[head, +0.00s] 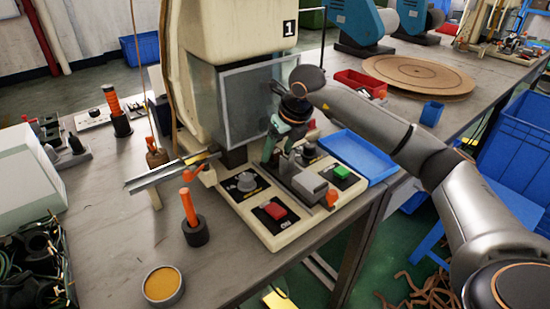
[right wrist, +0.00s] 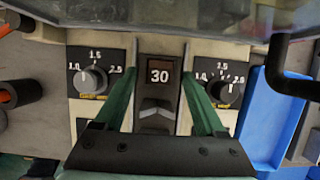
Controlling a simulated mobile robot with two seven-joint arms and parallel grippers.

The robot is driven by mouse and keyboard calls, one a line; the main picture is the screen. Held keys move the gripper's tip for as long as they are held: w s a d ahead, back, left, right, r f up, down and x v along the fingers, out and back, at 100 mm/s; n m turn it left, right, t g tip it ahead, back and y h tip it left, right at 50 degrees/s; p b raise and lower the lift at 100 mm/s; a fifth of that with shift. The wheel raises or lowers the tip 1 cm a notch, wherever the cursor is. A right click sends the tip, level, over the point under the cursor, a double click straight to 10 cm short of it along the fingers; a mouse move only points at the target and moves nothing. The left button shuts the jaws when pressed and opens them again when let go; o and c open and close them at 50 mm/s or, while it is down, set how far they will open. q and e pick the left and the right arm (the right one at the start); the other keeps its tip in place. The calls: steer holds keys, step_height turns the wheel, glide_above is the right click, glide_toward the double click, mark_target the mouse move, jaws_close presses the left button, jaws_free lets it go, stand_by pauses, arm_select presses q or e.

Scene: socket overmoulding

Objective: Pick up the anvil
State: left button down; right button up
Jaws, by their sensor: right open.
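A dark block marked "30" (right wrist: 157,112), with a V-shaped notch in its face, looks like the anvil. It stands upright between the two dials of the press in the right wrist view. My right gripper (right wrist: 160,72) has its two green fingers open, one on each side of the block. I cannot tell whether they touch it. In the head view, the right gripper (head: 271,152) reaches down in front of the press's clear guard, and it largely hides the block there. My left gripper is not in view.
The press base (head: 257,222) carries a red button (head: 275,211), a green button (head: 342,172) and dials. The clear guard (head: 245,100) stands close behind my gripper. A blue tray (head: 352,158) lies to the right. An orange-handled tool (head: 190,208) and a metal chute (head: 165,175) stand left.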

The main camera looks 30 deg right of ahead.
jaws_close()
stand_by(0.6)
